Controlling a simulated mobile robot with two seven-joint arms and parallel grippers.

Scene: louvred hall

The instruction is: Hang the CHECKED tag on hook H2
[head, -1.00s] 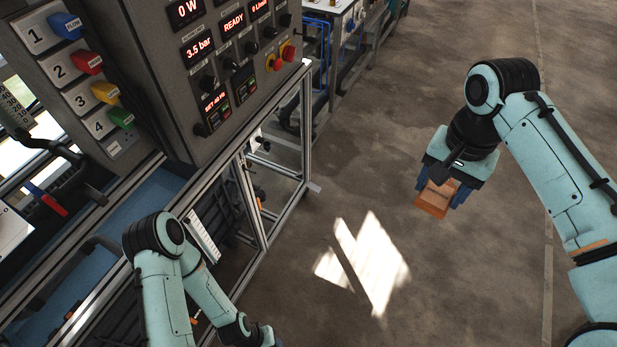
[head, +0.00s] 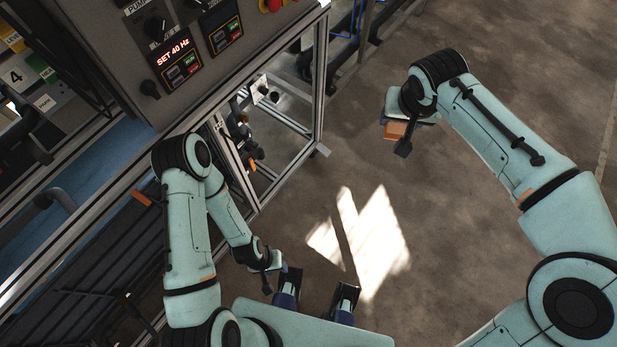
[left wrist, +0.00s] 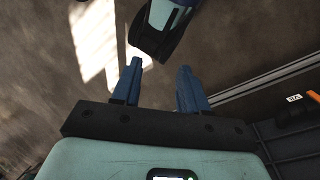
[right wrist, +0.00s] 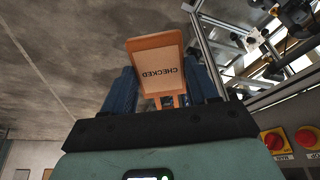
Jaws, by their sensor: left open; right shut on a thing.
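The CHECKED tag (right wrist: 158,70) is an orange-framed plate with a pale face, its lettering upside down in the right wrist view. My right gripper (right wrist: 162,88) is shut on it, a blue finger on each side. In the head view the orange tag (head: 397,130) shows below the right wrist, partly covered, held over open floor to the right of the cabinet. My left gripper (left wrist: 158,85) is open and empty, its fingers apart above the floor.
A control cabinet (head: 215,80) with a "SET 40 Hz" display fills the upper left. Its metal frame (head: 318,90) stands between it and the tag. A blue surface (head: 95,190) lies left of my left arm. Bare floor (head: 480,80) is clear at the right.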

